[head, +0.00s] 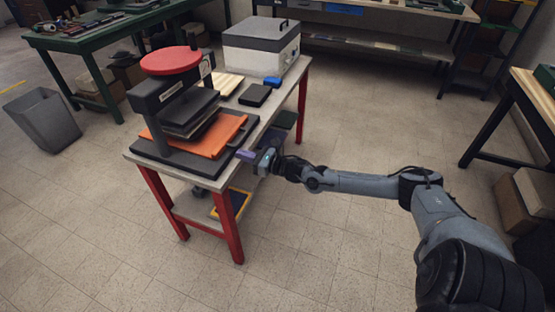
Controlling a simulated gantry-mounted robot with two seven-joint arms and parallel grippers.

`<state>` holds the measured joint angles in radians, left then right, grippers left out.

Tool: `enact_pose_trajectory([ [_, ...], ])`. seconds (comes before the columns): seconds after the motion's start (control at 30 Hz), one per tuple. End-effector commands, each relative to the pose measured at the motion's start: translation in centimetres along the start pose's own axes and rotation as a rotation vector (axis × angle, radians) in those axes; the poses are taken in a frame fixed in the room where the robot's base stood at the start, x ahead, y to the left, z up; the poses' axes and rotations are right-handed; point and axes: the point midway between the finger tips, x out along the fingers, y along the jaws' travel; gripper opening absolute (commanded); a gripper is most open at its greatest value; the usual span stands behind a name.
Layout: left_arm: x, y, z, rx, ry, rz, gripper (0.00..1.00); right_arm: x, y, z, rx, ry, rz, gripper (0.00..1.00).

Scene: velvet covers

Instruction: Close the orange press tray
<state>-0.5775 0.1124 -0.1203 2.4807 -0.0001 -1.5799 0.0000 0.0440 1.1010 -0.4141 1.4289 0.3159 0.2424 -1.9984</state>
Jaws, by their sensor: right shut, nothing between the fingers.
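The press (173,93) stands on the near end of a red-legged table, with a round red wheel on top and a dark base plate. Its orange tray (217,137) sits low in the press and sticks out toward the right, past the dark block above it. My right gripper (246,155) is at the table's right edge, beside the front corner of the press base and just right of the tray. Its fingers are shut with nothing seen between them. I cannot tell whether it touches the base. My left gripper is not in view.
The table (290,93) also carries a grey-and-white box (262,50), a black block (255,95), a small blue item (273,82) and a wooden board (222,84). A grey bin (43,120) stands on the floor at left.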

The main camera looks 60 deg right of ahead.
Motion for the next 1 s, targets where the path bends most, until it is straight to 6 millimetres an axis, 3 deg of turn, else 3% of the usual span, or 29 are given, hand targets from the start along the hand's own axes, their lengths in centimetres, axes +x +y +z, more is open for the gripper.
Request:
enact_pose_trajectory([
  [0.4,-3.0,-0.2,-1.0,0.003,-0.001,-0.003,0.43,-6.6,0.1,0.2,0.000,0.004,0.002,0.00],
  [0.8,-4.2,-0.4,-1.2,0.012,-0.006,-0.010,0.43,-9.2,0.1,0.2,0.002,0.004,0.001,0.00],
  [0.93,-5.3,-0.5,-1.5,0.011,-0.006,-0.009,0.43,-10.5,1.3,-1.3,0.060,0.019,-0.018,0.00],
  [1.0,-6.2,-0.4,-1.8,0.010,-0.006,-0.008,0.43,-11.3,2.9,-2.2,0.123,0.017,-0.033,0.00],
])
